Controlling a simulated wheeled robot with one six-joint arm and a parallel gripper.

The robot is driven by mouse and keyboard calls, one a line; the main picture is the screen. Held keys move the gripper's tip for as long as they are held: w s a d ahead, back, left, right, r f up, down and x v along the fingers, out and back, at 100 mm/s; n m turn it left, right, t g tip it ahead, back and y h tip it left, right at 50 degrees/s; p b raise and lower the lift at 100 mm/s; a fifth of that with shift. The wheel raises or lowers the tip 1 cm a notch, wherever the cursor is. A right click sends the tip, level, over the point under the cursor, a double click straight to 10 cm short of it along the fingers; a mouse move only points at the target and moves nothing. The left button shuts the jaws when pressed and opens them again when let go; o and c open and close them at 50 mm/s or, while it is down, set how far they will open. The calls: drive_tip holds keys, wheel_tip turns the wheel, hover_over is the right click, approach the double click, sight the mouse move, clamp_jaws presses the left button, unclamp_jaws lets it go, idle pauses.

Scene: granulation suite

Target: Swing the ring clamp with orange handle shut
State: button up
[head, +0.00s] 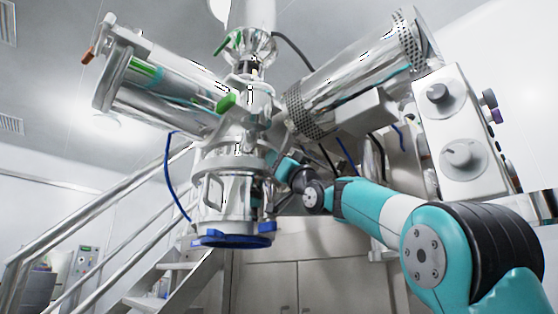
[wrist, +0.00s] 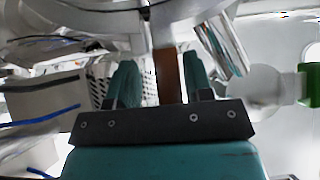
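In the wrist view, an orange-brown handle (wrist: 168,75) stands upright between the two teal fingers of my gripper (wrist: 160,80). The fingers are apart, with a gap showing on the handle's left; the right finger is close to it, and I cannot tell if they touch. Pale curved metal (wrist: 110,22) runs across the top of this view; how the handle joins it is unclear. In the head view my gripper is mostly hidden behind the central steel vessel (head: 232,190), and I cannot make out this handle there.
Green handles (head: 227,102) sit on the steel assembly, and a green-ended part (wrist: 308,85) is at the wrist view's right. An orange-brown piece (head: 88,56) is on the left cylinder's far end. A blue ring (head: 230,241) is under the vessel. Stair rails (head: 95,210) stand left.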

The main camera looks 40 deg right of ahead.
drive_tip(key=shift+a, duration=0.1)
drive_tip(key=shift+s+f+b, duration=0.25)
drive_tip(key=shift+f+b, duration=0.2)
drive_tip(key=shift+b, duration=0.15)
drive_tip(key=b+v, duration=0.6)
drive_tip(key=shift+s, duration=0.3)
drive_tip(key=shift+f, duration=0.15)
